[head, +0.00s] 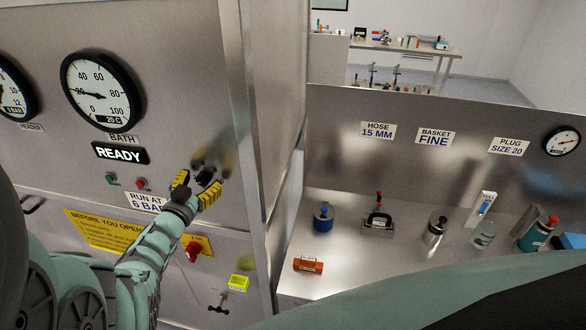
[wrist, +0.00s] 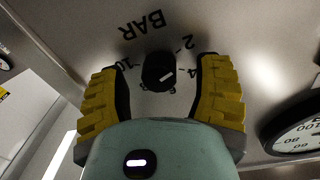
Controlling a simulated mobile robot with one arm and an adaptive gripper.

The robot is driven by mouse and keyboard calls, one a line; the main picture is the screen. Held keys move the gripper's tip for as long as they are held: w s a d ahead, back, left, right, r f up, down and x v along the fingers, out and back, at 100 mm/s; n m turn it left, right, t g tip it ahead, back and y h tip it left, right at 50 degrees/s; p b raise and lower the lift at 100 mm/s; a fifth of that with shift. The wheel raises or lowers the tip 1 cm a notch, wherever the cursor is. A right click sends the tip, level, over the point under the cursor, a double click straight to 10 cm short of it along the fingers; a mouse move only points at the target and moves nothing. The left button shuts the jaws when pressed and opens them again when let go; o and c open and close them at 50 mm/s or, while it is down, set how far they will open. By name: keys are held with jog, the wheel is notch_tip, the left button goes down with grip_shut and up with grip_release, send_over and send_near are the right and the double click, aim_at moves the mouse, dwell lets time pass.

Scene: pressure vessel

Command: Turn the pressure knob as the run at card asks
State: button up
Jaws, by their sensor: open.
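The pressure knob (wrist: 157,72) is black with a white pointer line. In the wrist view the upside-down word BAR and the marks 2, 4 and 10 show around it. The line slants to the right, roughly toward the 2 and 4; the exact reading is unclear. My gripper (wrist: 162,88) is open, with one yellow finger on each side of the knob and visible gaps between. In the head view my gripper (head: 195,190) is at the panel and partly hides the knob. The run at card (head: 143,202) reads 6 BAR; its right end is partly covered.
The bath gauge (head: 101,92) and a READY sign (head: 120,154) are on the panel. Below are a red knob (head: 193,250) on a yellow plate and a small handle (head: 218,303). A steel bench (head: 360,275) with several parts stands to the right.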

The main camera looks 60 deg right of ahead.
jog(key=shift+d, duration=0.15)
grip_shut()
dwell(0.6)
